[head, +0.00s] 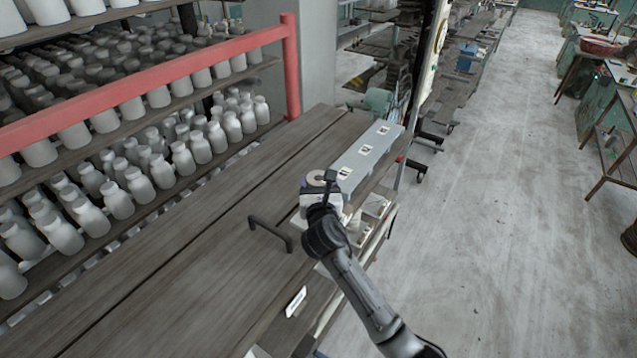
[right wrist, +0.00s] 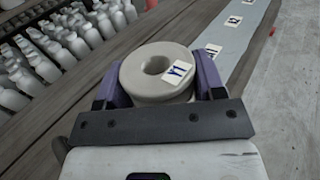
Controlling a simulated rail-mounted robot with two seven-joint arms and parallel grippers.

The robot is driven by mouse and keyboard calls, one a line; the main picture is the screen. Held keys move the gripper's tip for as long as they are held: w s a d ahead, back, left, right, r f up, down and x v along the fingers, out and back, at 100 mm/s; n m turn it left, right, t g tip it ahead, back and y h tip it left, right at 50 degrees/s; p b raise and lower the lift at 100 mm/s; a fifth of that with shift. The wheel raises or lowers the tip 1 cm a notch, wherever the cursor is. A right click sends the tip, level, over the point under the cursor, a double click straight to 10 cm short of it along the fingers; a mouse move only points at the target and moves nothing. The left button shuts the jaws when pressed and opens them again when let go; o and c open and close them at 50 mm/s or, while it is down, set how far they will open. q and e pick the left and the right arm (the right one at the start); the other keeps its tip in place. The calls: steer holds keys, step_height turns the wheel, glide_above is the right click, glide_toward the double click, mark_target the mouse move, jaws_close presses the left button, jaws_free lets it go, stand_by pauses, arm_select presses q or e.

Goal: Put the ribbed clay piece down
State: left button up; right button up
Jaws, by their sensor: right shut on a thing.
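The clay piece (right wrist: 138,70) is a thick, pale grey-beige round with a hole through its middle. A white card with dark marks (right wrist: 178,72) shows on its near right side. No ribs can be made out. My right gripper (right wrist: 160,80) is shut on the piece, with a purple finger on either side. In the head view, the clay piece (head: 316,176) shows at the end of my right arm, in my right gripper (head: 320,188), over the right part of the wooden table (head: 200,258). Whether it touches a surface cannot be told. My left gripper is out of view.
A grey strip (head: 378,142) with several numbered cards runs along the table's right edge beyond the gripper. A dark bar handle (head: 270,233) and a white label (head: 296,301) are nearer. Racks of pale bottles (head: 120,200) stand left; open floor (head: 500,220) lies right.

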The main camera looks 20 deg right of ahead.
steer(key=o, duration=1.3)
steer(key=shift+r, duration=0.2)
steer(key=b+v, duration=0.1)
steer(key=v, duration=1.1)
